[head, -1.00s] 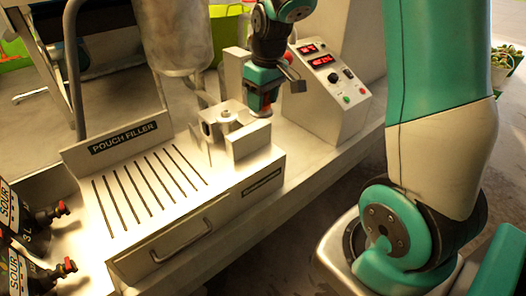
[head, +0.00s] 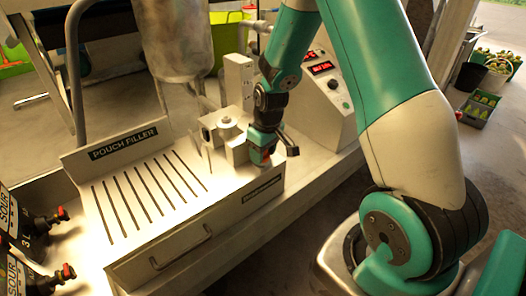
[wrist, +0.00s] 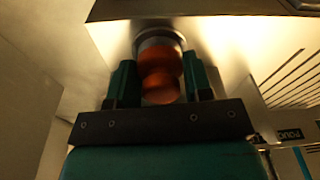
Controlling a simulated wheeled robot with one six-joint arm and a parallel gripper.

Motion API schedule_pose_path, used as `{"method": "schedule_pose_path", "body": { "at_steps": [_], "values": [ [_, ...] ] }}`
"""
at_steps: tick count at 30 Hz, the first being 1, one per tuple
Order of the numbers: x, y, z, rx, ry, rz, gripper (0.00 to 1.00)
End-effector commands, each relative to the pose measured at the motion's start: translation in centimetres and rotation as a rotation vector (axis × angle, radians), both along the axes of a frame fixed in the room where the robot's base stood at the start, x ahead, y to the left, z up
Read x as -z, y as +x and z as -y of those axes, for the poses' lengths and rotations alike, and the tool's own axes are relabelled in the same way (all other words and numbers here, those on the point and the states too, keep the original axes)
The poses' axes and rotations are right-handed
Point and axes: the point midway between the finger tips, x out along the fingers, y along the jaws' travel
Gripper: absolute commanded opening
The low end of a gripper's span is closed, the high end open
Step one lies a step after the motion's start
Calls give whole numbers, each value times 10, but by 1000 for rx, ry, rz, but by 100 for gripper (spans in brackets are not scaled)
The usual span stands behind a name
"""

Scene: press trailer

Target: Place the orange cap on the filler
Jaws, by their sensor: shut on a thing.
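My gripper (head: 262,158) is low at the front right corner of the pouch filler (head: 185,247), beside its raised metal block. In the wrist view my gripper (wrist: 162,85) is shut, with the orange cap (wrist: 160,62) between its two teal fingers. A round metallic rim (wrist: 158,36) shows at the far end of the cap; I cannot tell whether they touch. A small round fitting (head: 227,122) tops the block, left of my gripper. In the head view the cap is mostly hidden by the fingers.
A control box with red displays (head: 325,100) stands behind my arm. A metal tank (head: 175,45) hangs above the filler's back. The slotted top plate (head: 125,205) is clear.

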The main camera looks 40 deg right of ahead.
Motion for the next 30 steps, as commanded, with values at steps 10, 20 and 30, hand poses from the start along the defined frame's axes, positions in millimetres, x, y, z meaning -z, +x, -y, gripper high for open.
{"method": "schedule_pose_path", "body": {
  "at_steps": [10,20,30],
  "values": [
    [2,0,0,0,0,0,72],
    [-4,0,0,0,0,1,72],
    [-70,-7,3,0,-2,5,72]
  ]
}}
